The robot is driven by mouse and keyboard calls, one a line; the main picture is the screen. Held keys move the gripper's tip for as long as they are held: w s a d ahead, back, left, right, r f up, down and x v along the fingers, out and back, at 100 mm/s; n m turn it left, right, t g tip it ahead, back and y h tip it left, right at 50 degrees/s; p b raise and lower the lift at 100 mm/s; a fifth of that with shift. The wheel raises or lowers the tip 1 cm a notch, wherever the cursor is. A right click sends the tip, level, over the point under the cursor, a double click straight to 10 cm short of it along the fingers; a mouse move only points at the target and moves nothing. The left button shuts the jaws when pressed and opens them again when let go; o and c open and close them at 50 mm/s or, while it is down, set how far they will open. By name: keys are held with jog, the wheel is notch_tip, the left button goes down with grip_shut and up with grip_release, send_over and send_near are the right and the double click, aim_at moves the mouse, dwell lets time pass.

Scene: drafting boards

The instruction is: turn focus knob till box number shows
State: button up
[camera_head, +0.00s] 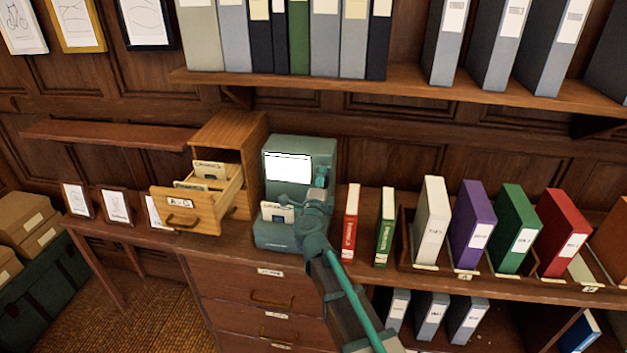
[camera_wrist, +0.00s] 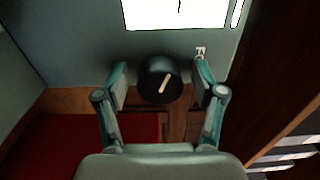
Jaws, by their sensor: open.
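A teal reader (camera_head: 325,150) with a bright white screen (camera_head: 288,168) stands on the wooden cabinet. No readable number shows on the screen in the head view; only its lower part, with a thin dark mark, is in the wrist view (camera_wrist: 180,12). The round black focus knob (camera_wrist: 160,80) has a pale, tilted pointer line and sits below the screen. My gripper (camera_wrist: 160,90) is open, with one finger on each side of the knob and a visible gap to it. In the head view my gripper (camera_head: 320,183) is at the reader's right front and the knob cannot be made out.
An open wooden card drawer (camera_head: 190,212) juts out left of the reader. A red book (camera_head: 350,222) and a green book (camera_head: 385,227) stand close to its right, with several binders beyond. A shelf of binders (camera_head: 400,84) hangs above.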

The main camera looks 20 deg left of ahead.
jog(key=shift+r, duration=0.1)
dwell(0.7)
jog(key=p, duration=0.1)
jog(key=n+p, duration=0.1)
jog(key=p, duration=0.1)
jog(key=shift+r, duration=0.25)
jog(key=n+p, duration=0.3)
jog(key=p, duration=0.1)
jog(key=shift+f+n, duration=0.3)
jog(key=shift+n, duration=1.1)
jog(key=n, duration=0.5)
jog(key=shift+n, duration=0.3)
jog(key=c, duration=1.1)
jog(key=shift+c, duration=0.2)
